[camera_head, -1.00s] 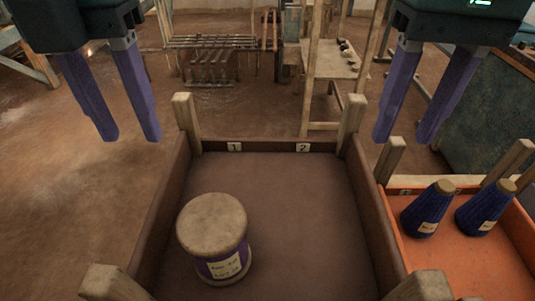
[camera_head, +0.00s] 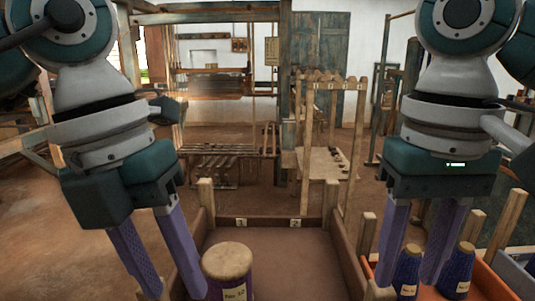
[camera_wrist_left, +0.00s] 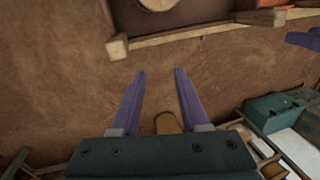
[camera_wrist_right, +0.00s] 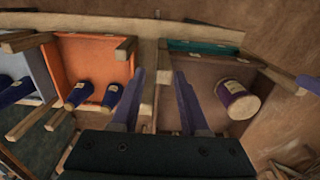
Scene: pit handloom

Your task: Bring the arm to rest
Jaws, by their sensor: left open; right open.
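My left gripper (camera_head: 175,288) is open and empty, pointing down left of the brown tray; in the left wrist view (camera_wrist_left: 160,74) bare floor lies beyond its fingers. My right gripper (camera_head: 408,286) is also open and empty; in the right wrist view (camera_wrist_right: 159,74) its fingers are seen over the space between the orange tray and the brown tray. Both arms hang down at the sides of the head view, apart from each other.
The brown tray (camera_head: 330,262) has corner posts and holds a purple spool with a pale round top (camera_head: 228,262). The orange tray (camera_wrist_right: 84,58) holds blue cones (camera_wrist_right: 76,96). A wooden rack (camera_head: 305,130) and loom frames stand behind. Floor (camera_wrist_left: 60,80) is clear at left.

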